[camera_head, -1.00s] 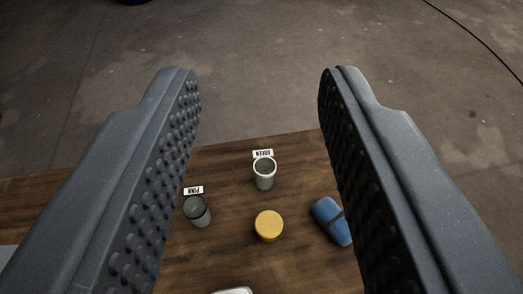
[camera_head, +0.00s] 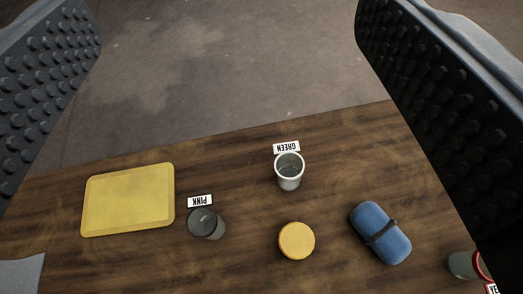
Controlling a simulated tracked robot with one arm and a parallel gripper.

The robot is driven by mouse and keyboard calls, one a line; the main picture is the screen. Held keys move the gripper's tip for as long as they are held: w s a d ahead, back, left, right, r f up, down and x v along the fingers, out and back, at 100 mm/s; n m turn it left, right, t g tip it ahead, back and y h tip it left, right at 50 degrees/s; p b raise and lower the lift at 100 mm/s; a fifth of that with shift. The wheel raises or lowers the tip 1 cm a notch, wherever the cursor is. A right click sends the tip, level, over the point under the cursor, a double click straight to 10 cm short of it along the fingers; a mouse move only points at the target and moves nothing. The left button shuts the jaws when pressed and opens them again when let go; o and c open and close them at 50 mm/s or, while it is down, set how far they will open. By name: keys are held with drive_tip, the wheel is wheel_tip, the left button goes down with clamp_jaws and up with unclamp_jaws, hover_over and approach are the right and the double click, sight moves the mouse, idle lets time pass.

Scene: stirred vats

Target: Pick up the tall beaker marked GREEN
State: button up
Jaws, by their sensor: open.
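The beaker marked GREEN (camera_head: 289,172) stands upright near the far edge of the wooden table. It is clear grey with a white rim, and its white label reads upside down at its far side. My gripper (camera_head: 228,25) is open and empty, with its two dark studded fingers wide apart at the left and right of the view. The beaker appears between and below the fingers in the picture, and neither finger touches it.
On the wooden table (camera_head: 250,270) are a dark beaker marked PINK (camera_head: 206,224), a yellow tray (camera_head: 128,200), a round yellow lid or jar (camera_head: 297,241) and a blue case with a dark strap (camera_head: 380,233). A red-rimmed beaker (camera_head: 464,265) is partly hidden at lower right.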

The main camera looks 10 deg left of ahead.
drive_tip(key=w+a+f+m+p, duration=0.1)
drive_tip(key=w+a+f+p, duration=0.1)
drive_tip(key=w+f, duration=0.7)
drive_tip(key=m+g+h+p, duration=0.2)
drive_tip(key=h+p, duration=0.3)
drive_tip(key=p, duration=0.1)
approach(292, 159)
drive_tip(key=shift+w+d+f, duration=0.3)
drive_tip(key=shift+w+f, duration=0.05)
drive_tip(key=shift+w, duration=0.15)
drive_tip(key=shift+w+d+f, duration=0.3)
drive_tip(key=shift+w+f, duration=0.05)
drive_tip(key=shift+w, duration=0.2)
drive_tip(key=shift+w+d+f, duration=0.1)
drive_tip(key=shift+w+f, duration=0.1)
drive_tip(key=shift+w, duration=0.8)
drive_tip(key=shift+w+f, duration=0.2)
drive_tip(key=shift+w, duration=0.85)
drive_tip(key=shift+w+d+f, duration=0.15)
drive_tip(key=shift+w+f, duration=0.05)
drive_tip(key=shift+w, duration=0.3)
drive_tip(key=c, duration=1.1)
